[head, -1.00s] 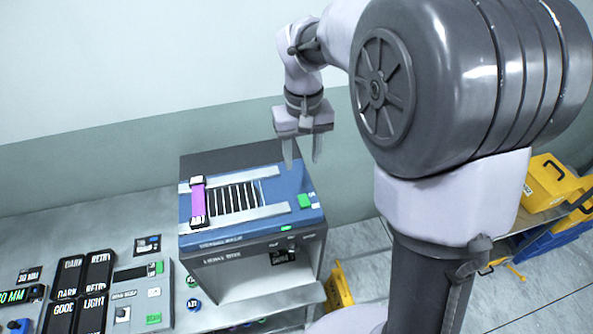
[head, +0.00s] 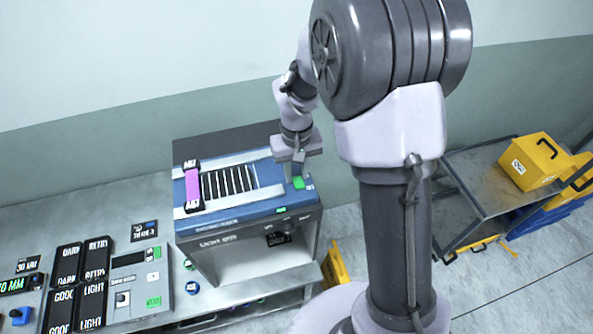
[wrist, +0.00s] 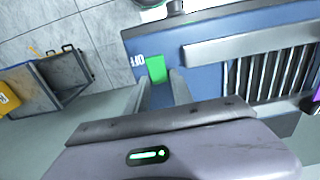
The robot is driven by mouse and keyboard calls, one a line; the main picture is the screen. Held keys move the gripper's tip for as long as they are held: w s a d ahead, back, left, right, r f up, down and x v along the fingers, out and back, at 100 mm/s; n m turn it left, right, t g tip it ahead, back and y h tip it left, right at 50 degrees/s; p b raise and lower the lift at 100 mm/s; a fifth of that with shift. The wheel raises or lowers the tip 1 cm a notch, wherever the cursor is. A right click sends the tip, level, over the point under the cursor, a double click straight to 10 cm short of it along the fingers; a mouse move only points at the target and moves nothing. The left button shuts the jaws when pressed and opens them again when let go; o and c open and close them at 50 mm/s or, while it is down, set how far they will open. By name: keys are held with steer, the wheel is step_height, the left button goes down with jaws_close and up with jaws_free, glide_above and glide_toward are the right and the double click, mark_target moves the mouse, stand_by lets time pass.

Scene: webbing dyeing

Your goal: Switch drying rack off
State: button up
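The drying rack (head: 237,211) is a blue-topped unit with two metal rails and dark slats, and a magenta webbing strip (head: 194,187) lies across its left end. A green button (head: 298,183) sits at its right end, and it also shows in the wrist view (wrist: 156,68). A small green light (head: 288,210) shows on the front edge. My gripper (head: 297,174) is over the right end, close to the button. In the wrist view (wrist: 160,84) its two fingers are apart, with the button between and beyond the tips. Whether they touch the rack I cannot tell.
A light box (head: 215,240) is under the rack. Control panels and several black labelled tiles (head: 66,263) cover the bench at left. A metal cart (head: 468,180) with a yellow box (head: 537,160) stands at right. A yellow item (head: 334,265) is on the floor.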

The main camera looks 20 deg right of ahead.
jaws_close()
steer(key=b, duration=0.3)
steer(key=shift+f+t, duration=0.35)
steer(key=shift+t, duration=0.05)
steer(key=t+b, duration=0.1)
steer(key=b, duration=0.4)
steer(key=shift+s+t, duration=0.3)
steer(key=shift+t, duration=0.1)
steer(key=b, duration=0.1)
steer(key=r+t+b, duration=0.1)
steer(key=shift+s+b, duration=0.2)
steer(key=shift+b, duration=0.15)
steer(key=shift+r, duration=0.1)
steer(key=o, duration=0.5)
jaws_free()
